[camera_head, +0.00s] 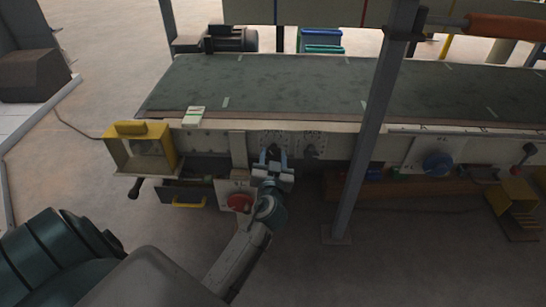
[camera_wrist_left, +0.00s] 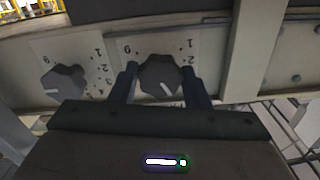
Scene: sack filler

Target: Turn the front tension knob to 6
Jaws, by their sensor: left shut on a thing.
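My left gripper (camera_head: 273,156) reaches up to the machine's front panel. Its two fingers sit on either side of a dark faceted knob (camera_wrist_left: 160,75) and are shut on it. In the left wrist view, the knob's white pointer line slants down and slightly right. The dial marks 1 and 2 show at its right, and an upside-down 6, looking like a 9, at its upper left. The mark under the pointer is hidden. A second similar knob (camera_wrist_left: 63,83) sits on the plate beside it, with its pointer to the lower left. It also shows in the head view (camera_head: 310,151). My right gripper is out of view.
A red button (camera_head: 239,202) is on a plate just below and left of my gripper. A grey post (camera_head: 368,130) stands to the right. A yellow box frame (camera_head: 139,148) and a yellow-handled drawer (camera_head: 188,195) are at the left. A green belt (camera_head: 270,85) lies above.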

